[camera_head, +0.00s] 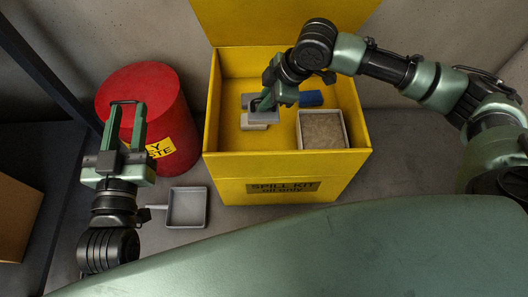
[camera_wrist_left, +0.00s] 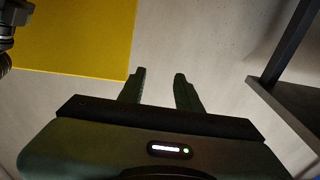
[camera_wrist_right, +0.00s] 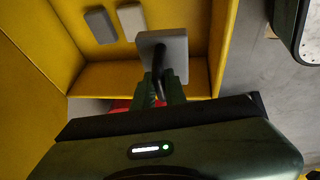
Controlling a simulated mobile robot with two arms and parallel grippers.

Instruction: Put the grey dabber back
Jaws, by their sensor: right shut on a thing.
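The grey dabber (camera_head: 266,117) is a flat grey block with a dark handle. My right gripper (camera_head: 262,102) is shut on that handle. In the right wrist view the dabber (camera_wrist_right: 174,58) hangs beyond the fingertips (camera_wrist_right: 160,90), inside the open yellow spill kit box (camera_head: 222,135). From the head view I cannot tell whether the dabber touches anything below it. A pale block (camera_head: 254,127) and a darker grey block (camera_head: 247,101) lie close by in the box. My left gripper (camera_head: 127,110) is open and empty, in front of the red bin.
The box also holds a blue block (camera_head: 311,98) and a tray of brown granules (camera_head: 343,124) at right. A red waste bin (camera_head: 140,85) stands left of the box. A grey dustpan (camera_head: 187,207) lies on the floor in front. A cardboard box (camera_head: 15,215) is at far left.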

